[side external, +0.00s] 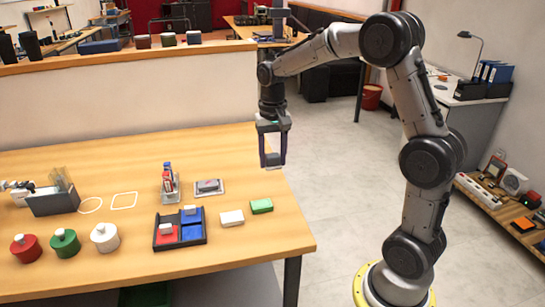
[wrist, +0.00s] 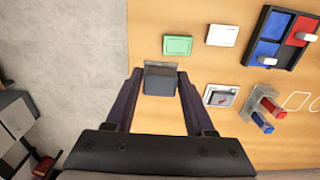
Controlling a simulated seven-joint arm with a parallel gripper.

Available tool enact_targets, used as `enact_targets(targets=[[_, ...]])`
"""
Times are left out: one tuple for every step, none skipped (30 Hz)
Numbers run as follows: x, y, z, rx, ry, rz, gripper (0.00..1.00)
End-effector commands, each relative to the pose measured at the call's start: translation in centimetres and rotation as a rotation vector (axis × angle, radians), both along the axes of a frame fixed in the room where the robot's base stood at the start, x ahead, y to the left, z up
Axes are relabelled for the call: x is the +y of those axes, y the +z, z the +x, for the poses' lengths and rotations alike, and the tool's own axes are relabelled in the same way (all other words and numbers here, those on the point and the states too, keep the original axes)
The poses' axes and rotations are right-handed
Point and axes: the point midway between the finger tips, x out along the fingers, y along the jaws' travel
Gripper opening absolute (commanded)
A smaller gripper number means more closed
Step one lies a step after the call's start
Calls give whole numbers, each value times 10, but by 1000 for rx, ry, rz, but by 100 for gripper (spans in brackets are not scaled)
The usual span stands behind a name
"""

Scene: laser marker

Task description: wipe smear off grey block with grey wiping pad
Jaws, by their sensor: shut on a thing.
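My gripper (side external: 272,160) hangs in the air near the right end of the table, fingers pointing down. In the wrist view, my gripper (wrist: 160,75) is shut on a dark grey wiping pad (wrist: 160,84), which sits between the fingertips. The grey block (side external: 208,185) rests on a pale plate on the table, left of and below my gripper. In the wrist view the grey block (wrist: 220,97) lies right of the pad, apart from it, with a small red smear (wrist: 222,99) on its top.
A green block (side external: 261,206) and a white block (side external: 232,218) lie nearer the front. A dark tray (side external: 180,246) has red and blue compartments with pale-handled items. Jars and white outlines lie further left.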

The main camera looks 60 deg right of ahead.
Motion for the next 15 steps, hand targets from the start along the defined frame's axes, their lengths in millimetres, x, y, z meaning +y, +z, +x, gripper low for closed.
enact_targets(targets=[[0, 0, 0, 0, 0, 0, 10], [0, 0, 0, 0, -2, 0, 9], [0, 0, 0, 0, -8, 0, 9], [0, 0, 0, 0, -18, 0, 9], [0, 0, 0, -1, -30, -1, 9], [0, 0, -1, -1, -57, -1, 9], [0, 0, -1, -1, -82, -1, 9], [1, 0, -2, -1, -113, -1, 9], [1, 2, -3, -2, -165, -1, 9], [1, 3, -3, -2, -208, -1, 9], [0, 6, -1, -4, -256, -1, 9], [-1, 12, 3, -6, -326, -2, 9], [-2, 16, 6, -5, -379, -1, 9], [-3, 19, 10, -4, -434, 0, 9], [-4, 24, 16, -4, -507, 0, 9]])
